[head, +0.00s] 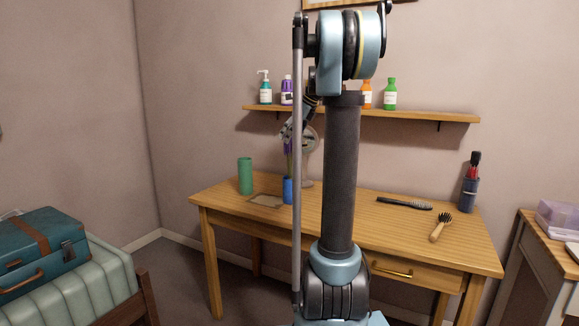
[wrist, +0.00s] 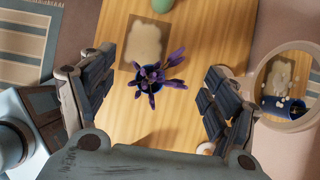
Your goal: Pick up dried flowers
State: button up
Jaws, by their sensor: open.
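The dried flowers (wrist: 158,76) are a purple bunch standing in a small blue vase. In the wrist view they are seen from above, between the two open fingers of my gripper (wrist: 155,98). The fingers are spread wide and do not touch the flowers. In the head view the blue vase (head: 287,190) stands on the wooden table (head: 405,240), and the purple stems above it are partly hidden by my arm. My gripper (head: 290,132) shows there small and partly hidden, above the vase.
A round mirror (wrist: 290,85) stands close to the right finger. A flat tray (wrist: 133,40) and a green cylinder (head: 245,176) are near the vase. A black brush (head: 404,203), a wooden-handled brush (head: 440,227) and a dark holder (head: 470,185) are farther right. A shelf (head: 430,116) with bottles hangs above.

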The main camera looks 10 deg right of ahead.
jog(key=shift+w+a+f, duration=0.15)
jog(key=shift+a+f, duration=0.05)
jog(key=shift+f, duration=0.2)
jog(key=c, duration=1.3)
